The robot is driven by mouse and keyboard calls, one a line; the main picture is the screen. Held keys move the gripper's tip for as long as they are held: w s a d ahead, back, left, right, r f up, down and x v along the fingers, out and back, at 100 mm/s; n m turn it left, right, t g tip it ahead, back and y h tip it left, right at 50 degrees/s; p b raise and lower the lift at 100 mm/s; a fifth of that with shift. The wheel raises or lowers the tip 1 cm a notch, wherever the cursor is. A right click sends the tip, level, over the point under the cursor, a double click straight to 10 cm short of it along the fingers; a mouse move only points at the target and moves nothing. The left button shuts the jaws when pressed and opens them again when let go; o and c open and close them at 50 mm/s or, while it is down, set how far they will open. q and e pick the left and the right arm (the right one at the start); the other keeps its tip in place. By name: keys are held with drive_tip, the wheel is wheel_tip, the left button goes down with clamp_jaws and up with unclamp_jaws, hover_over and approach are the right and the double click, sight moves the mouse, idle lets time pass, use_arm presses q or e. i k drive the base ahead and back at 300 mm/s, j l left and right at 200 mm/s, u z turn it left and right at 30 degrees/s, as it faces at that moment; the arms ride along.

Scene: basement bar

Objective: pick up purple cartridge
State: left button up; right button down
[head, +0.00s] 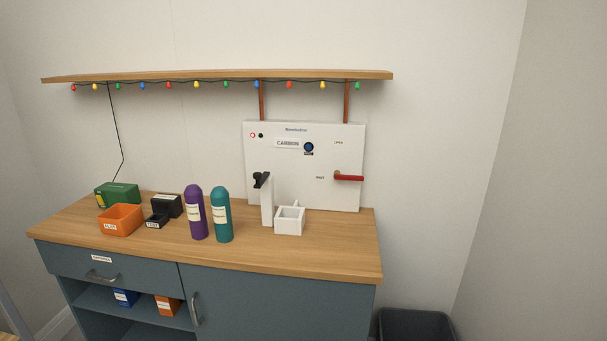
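The purple cartridge (195,213) stands upright on the wooden counter (320,250). It is a tall cylinder with a rounded top and a pale label. A teal cartridge (222,214) of similar shape stands close to its right. No gripper of mine shows in the head view, so the cartridge is not seen in any grip.
An orange bin (121,219), a green box (118,194) and black containers (166,206) stand left of the cartridges. Right are a white holder (289,220) and a white panel (318,160) with a red lever (349,178). A shelf (220,76) with coloured lights hangs above.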

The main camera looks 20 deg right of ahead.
sight(195, 206)
drive_tip(key=i+j, duration=0.95)
drive_tip(key=j, duration=0.15)
